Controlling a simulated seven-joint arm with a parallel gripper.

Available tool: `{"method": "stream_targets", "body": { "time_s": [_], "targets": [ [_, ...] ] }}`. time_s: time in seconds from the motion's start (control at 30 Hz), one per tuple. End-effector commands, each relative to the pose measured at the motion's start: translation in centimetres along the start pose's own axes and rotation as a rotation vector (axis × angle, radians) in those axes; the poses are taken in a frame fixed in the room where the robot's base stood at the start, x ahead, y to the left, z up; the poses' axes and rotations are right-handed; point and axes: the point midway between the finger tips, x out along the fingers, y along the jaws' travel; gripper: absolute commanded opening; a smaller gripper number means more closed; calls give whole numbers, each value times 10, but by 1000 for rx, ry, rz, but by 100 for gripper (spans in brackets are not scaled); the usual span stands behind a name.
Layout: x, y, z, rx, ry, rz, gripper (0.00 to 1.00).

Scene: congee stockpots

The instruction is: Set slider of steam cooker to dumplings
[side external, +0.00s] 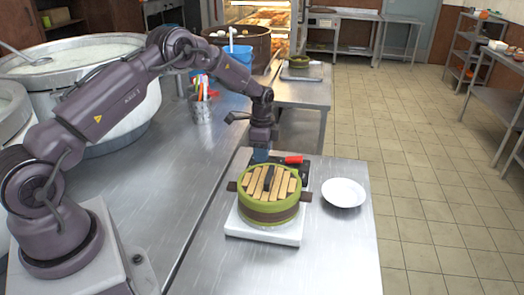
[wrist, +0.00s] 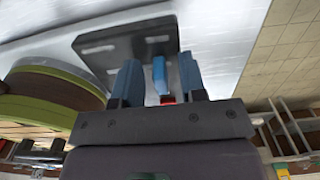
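The steam cooker (side external: 264,229) has a white base on the front table, with a round green-rimmed basket with a slatted wooden lid (side external: 270,190) on top. In the wrist view the basket (wrist: 55,85) is at left. Behind the basket lies a dark panel (side external: 288,172) with a red piece (side external: 293,159). The wrist view shows a dark slotted plate (wrist: 130,42) just beyond my fingers. My gripper (side external: 261,156) is low behind the basket. Its blue fingers (wrist: 160,70) are apart, with a narrow blue piece and a red bit between them, gaps on both sides. The slider and its labels cannot be made out.
A white plate (side external: 343,193) lies to the right of the cooker. A metal utensil holder (side external: 201,108) and large pots (side external: 88,75) stand on the left counter. The front table's near right part is clear.

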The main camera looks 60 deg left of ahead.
Motion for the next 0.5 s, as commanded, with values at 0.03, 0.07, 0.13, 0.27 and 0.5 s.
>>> {"method": "stream_targets", "body": {
  "time_s": [0.03, 0.07, 0.13, 0.27, 0.5],
  "targets": [
    [0, 0, 0, 0, 0, 0, 38],
    [0, 0, 0, 0, 0, 0, 38],
    [0, 0, 0, 0, 0, 0, 31],
    [0, 0, 0, 0, 0, 0, 2],
    [-1, 2, 0, 0, 0, 1, 0]
  ]
}}
